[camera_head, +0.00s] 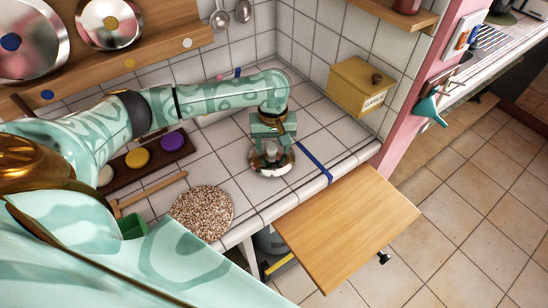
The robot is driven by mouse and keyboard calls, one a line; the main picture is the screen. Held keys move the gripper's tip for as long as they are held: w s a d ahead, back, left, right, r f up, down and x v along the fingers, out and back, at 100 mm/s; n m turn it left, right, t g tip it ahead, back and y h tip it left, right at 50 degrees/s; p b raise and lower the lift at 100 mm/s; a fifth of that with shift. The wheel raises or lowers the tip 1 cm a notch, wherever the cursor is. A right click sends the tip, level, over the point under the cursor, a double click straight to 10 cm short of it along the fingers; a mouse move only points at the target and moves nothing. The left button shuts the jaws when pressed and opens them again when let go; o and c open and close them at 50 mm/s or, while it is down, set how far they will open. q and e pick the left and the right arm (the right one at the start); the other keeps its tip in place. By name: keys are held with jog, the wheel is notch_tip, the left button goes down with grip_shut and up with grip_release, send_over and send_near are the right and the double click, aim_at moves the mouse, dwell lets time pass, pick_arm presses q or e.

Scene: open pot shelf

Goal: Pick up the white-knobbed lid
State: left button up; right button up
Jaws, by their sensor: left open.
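A shiny silver round lid (267,170) lies on the white tiled counter, directly under my left gripper. Its knob is hidden by the gripper, so I cannot see its colour. My left gripper (271,149) points down over the middle of the lid, with its jaws open. I cannot tell whether the fingers touch the lid. My left arm reaches across the counter from the left. My right gripper is not in view.
A yellow-knobbed lid (130,31) and a blue-knobbed lid (37,62) stand on the wooden wall rack (160,43). A speckled round mat (201,212) lies left of the gripper. A yellow garlic box (362,87) stands at right. A wooden board (345,225) juts out in front.

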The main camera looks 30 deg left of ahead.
pick_arm(q)
jog(key=shift+s+a, duration=0.1)
jog(key=shift+a, duration=0.1)
grip_shut()
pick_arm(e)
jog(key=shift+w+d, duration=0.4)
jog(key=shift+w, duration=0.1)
pick_arm(q)
jog(key=shift+r, duration=0.1)
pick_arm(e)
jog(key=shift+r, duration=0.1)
